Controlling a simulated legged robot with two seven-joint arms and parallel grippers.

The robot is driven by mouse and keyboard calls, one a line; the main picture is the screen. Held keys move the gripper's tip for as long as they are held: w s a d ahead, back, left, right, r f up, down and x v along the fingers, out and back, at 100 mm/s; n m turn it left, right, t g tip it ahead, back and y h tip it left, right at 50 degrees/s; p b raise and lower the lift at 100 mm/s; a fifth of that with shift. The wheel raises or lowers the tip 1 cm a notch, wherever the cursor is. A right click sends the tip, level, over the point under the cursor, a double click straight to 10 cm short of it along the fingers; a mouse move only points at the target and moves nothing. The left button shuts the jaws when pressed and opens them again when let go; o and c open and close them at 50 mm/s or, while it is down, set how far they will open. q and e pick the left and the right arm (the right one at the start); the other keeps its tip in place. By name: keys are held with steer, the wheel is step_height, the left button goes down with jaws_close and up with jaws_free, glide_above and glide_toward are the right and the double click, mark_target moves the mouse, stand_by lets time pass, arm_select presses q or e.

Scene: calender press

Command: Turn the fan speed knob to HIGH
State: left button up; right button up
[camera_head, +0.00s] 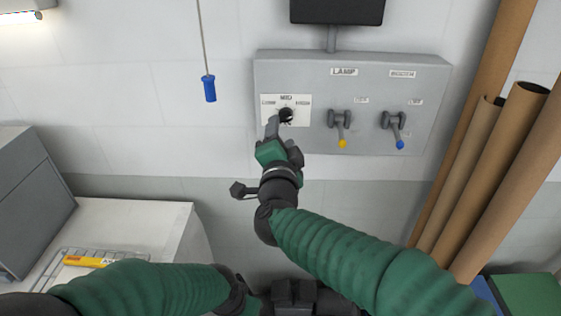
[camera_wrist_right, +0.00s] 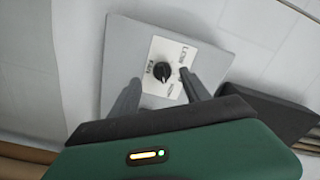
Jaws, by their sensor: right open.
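The fan speed knob (camera_head: 286,114) is a small black dial on a white label plate (camera_head: 299,101) at the left end of the grey wall panel. The plate reads MED at the top, with smaller words at either side. In the right wrist view the knob (camera_wrist_right: 162,74) shows between the two grey fingers. I cannot tell for sure which mark its pointer faces. My right gripper (camera_head: 276,122) is open at the knob's lower left in the head view. Whether a finger touches it is unclear. My left arm lies low in the picture and its fingers do not show.
On the same panel (camera_head: 300,72) are a yellow-tipped lever (camera_head: 341,128) and a blue-tipped lever (camera_head: 395,128), right of the knob. A blue pull handle (camera_head: 209,88) hangs on a cord at left. Brown tubes (camera_head: 478,170) lean at right. A white cabinet (camera_head: 135,222) stands lower left.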

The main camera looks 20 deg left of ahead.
steer(key=b+v, duration=0.1)
steer(key=v, duration=0.9)
steer(key=shift+s, duration=0.3)
steer(key=d+f+n+g+h, duration=0.1)
steer(key=d+f+n+g, duration=0.3)
steer(key=d+f, duration=0.65)
steer(key=d+f+n+g+h, duration=0.1)
steer(key=d+f+n+g, duration=0.3)
steer(key=d+f, duration=0.65)
steer(key=s+d+f+n+g+h, duration=0.1)
steer(key=s+d+f+g+h, duration=0.2)
steer(key=s+d+f, duration=1.1)
steer(key=s+g, duration=0.1)
steer(key=g, duration=0.2)
steer(key=shift+s+d+f+g, duration=0.15)
steer(key=shift+s+f+g, duration=0.05)
steer(key=shift+s+g, duration=0.2)
